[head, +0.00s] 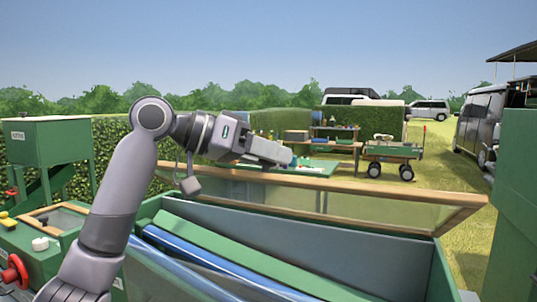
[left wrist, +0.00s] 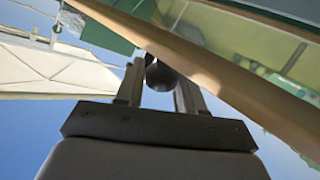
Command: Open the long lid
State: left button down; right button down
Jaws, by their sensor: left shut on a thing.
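The long lid (head: 390,208) has a wooden frame and a see-through panel. It stands raised and tilted over the far side of a long green box (head: 441,275), whose inside shows. My left gripper (head: 286,160) is above the lid's wooden frame. In the left wrist view the gripper (left wrist: 160,72) is shut on a dark round knob (left wrist: 159,78), next to the lid's wooden edge (left wrist: 225,75). Where the knob is fixed is hidden. My right gripper is not in view.
Long blue and green pieces (head: 235,246) lie in the box. A green machine with a red handwheel (head: 14,271) stands at the left. A tall green panel (head: 512,205) stands at the right. A cart (head: 392,155) and a work table (head: 335,143) stand farther back on grass.

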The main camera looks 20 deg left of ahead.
pick_arm(q)
jog(key=c, duration=0.9)
grip_release()
jog(key=shift+w, duration=0.1)
jog(key=shift+o, duration=0.2)
jog(key=b+v, duration=0.1)
jog(key=v, duration=0.6)
jog(key=shift+a, duration=0.1)
